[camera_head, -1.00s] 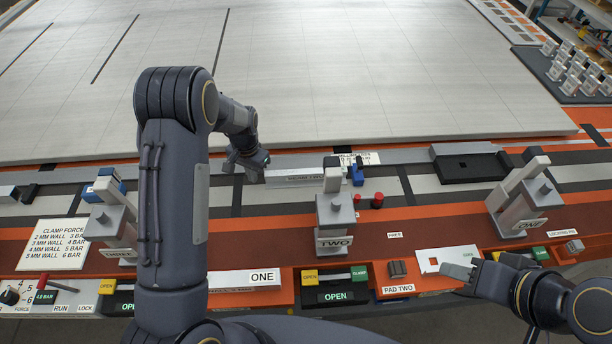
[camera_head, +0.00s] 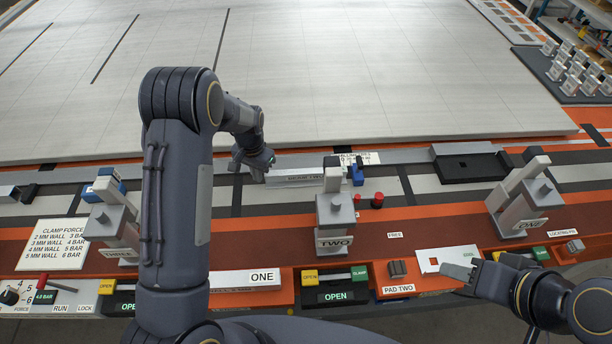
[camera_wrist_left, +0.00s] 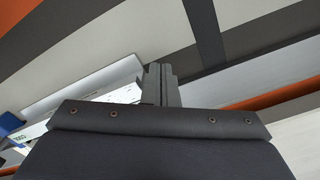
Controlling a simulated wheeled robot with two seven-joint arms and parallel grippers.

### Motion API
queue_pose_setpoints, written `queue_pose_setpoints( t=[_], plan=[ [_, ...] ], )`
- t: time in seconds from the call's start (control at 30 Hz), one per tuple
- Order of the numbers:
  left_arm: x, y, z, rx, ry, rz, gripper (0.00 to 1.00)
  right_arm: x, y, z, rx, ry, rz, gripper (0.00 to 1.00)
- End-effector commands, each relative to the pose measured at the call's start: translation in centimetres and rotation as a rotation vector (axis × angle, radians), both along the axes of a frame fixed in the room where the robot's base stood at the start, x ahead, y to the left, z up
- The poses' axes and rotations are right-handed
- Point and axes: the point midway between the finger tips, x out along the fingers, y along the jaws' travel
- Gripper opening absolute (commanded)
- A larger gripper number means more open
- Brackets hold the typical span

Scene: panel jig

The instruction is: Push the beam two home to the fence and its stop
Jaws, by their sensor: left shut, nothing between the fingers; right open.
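Beam two (camera_head: 292,181) is a pale bar with a printed label, lying along the fence (camera_head: 275,160) behind clamp two (camera_head: 334,211). Its right end is partly hidden by that clamp. My left gripper (camera_head: 259,175) is shut and empty at the beam's left end. In the left wrist view its fingers (camera_wrist_left: 160,84) are together, close to a pale bar with print (camera_wrist_left: 100,95); whether they touch cannot be told. A blue block (camera_head: 357,176) stands just right of clamp two's top. My right gripper (camera_head: 462,270) is open, over the front right edge near a white plate (camera_head: 432,259).
Clamp three (camera_head: 117,225) stands at left and clamp one (camera_head: 520,207) at right. A red knob (camera_head: 377,201) is right of clamp two. A bar marked ONE (camera_head: 245,279) lies in front. A large pale panel (camera_head: 330,80) covers the back.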

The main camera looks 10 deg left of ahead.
Motion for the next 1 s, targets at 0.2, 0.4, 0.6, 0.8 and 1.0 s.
queue_pose_setpoints(
  t=[0.2, 0.4, 0.6, 0.8, 1.0],
  plan=[
    [0.1, -0.5, 0.0, 0.000, 0.000, 0.000, 0.00, 0.0, 0.0, 0.0, 0.000, 0.000, 0.000, 0.42],
    [0.2, -0.8, 0.0, 0.000, 0.000, -0.001, 0.00, 0.0, 0.0, -0.1, 0.000, 0.000, 0.000, 0.42],
    [0.3, -1.2, 0.0, 0.000, 0.000, -0.001, 0.00, 0.0, 0.0, -0.1, 0.000, 0.000, 0.000, 0.42],
    [0.4, -1.6, 0.0, -0.001, 0.001, 0.000, 0.00, 0.0, 0.0, -0.2, 0.000, 0.000, 0.000, 0.42],
    [0.5, -2.1, 0.0, -0.001, 0.001, -0.001, 0.00, 0.0, 0.0, -0.2, 0.000, 0.000, 0.000, 0.42]
  ],
)
